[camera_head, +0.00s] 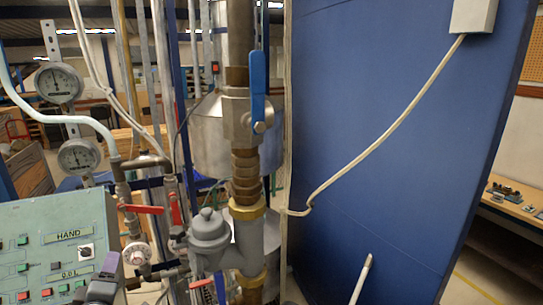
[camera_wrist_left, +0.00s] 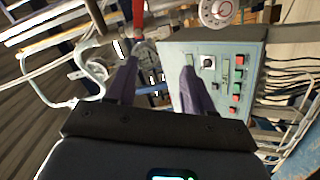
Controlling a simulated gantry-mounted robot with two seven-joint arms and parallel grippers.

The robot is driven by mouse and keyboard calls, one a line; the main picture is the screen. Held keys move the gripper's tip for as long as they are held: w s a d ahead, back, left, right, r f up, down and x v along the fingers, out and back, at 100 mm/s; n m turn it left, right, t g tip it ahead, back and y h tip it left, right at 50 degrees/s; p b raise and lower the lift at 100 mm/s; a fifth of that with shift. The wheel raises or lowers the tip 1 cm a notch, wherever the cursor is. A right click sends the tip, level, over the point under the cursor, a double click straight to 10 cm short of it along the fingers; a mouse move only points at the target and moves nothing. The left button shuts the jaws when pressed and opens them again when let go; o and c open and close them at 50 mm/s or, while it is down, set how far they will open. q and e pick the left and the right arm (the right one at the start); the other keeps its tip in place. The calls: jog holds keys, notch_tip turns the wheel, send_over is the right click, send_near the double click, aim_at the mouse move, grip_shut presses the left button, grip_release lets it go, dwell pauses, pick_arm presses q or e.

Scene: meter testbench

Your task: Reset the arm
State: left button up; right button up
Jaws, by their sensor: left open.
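My left gripper (camera_head: 112,265) shows at the bottom left of the head view, in front of the lower right part of the control panel. In the left wrist view its two dark purple fingers (camera_wrist_left: 160,82) stand apart with nothing held between them. The green-grey control panel (camera_head: 50,218) carries a HAND label, a dark rotary knob (camera_head: 86,251) and several green and red buttons. In the left wrist view the panel (camera_wrist_left: 185,50) lies beyond the fingers, with the knob (camera_wrist_left: 208,62) beside the right finger. My right gripper is not in view.
A vertical pipe with a blue lever valve (camera_head: 257,88) stands in the middle, above a grey valve body (camera_head: 208,232). Two round gauges (camera_head: 59,83) hang at the left. Red-handled valves (camera_head: 141,209) sit beside the panel. A large blue board (camera_head: 390,170) fills the right.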

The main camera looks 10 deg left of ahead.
pick_arm(q)
jog(key=s+d+f+m+g+h+p, duration=0.4)
jog(key=d+f+m+h, duration=0.3)
jog(key=d+f+m, duration=0.45)
jog(key=s+d+f+m+g+h+p, duration=0.1)
jog(key=s+d+f+m+g, duration=0.1)
jog(key=s, duration=0.4)
jog(key=s+d+f+m+g+h+p, duration=0.1)
jog(key=s+d+f+m+g+p, duration=0.1)
jog(key=s+d+f+m, duration=0.2)
jog(key=s+d+f+m+g+h+p, duration=0.1)
jog(key=s+d+f+m+g, duration=0.1)
jog(key=s+d, duration=0.4)
jog(key=s+f+m, duration=0.1)
jog(key=s+m, duration=0.1)
jog(key=s, duration=0.2)
jog(key=shift+d+f+g, duration=0.15)
jog(key=shift+d+g, duration=0.2)
jog(key=shift+g, duration=0.05)
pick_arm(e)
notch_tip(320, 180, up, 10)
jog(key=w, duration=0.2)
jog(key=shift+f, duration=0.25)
